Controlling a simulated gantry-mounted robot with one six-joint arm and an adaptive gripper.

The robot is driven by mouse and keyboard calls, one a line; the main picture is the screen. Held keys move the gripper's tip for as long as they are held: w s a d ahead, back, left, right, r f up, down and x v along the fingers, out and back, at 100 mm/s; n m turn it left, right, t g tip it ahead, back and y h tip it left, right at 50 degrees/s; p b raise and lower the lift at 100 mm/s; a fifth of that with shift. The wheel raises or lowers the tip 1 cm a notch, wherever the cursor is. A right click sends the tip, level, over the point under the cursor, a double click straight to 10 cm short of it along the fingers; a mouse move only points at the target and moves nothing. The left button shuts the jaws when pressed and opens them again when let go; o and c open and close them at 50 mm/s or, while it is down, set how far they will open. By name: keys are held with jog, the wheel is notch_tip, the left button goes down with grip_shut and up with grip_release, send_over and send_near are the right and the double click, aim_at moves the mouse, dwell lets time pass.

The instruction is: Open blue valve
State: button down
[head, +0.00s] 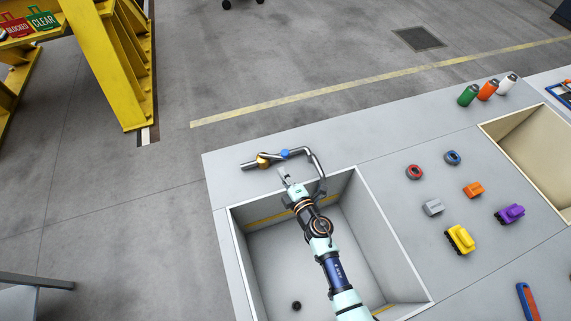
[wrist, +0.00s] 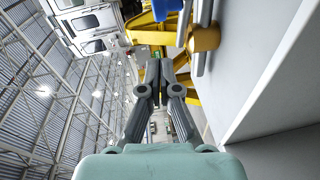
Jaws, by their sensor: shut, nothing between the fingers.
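The blue valve (head: 285,154) sits on a metal faucet pipe (head: 313,160) at the back edge of the sink. In the wrist view a blue part of it (wrist: 165,8) shows at the top edge, partly cut off. An orange-yellow valve (head: 262,160) is just left of it; it also shows in the wrist view (wrist: 205,39). My gripper (head: 283,172) is shut and empty. In the head view it is a little in front of the blue valve, with a small gap seen between them. Its closed fingertips (wrist: 159,70) are at the middle of the wrist view.
The sink basin (head: 232,262) lies under my arm. The faucet spout bends down close to the right of my gripper. Rings and blocks, among them a yellow block (head: 460,240), lie on the counter to the right. The counter left of the faucet is clear.

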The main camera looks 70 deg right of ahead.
aim_at(288, 155)
jog(key=d, duration=0.3)
jog(key=w+d+b, duration=0.1)
jog(key=d, duration=0.1)
jog(key=shift+w+f, duration=0.1)
jog(key=shift+f, duration=0.25)
jog(key=shift+d, duration=1.3)
jog(key=shift+w+d, duration=0.1)
jog(key=shift+d, duration=1.2)
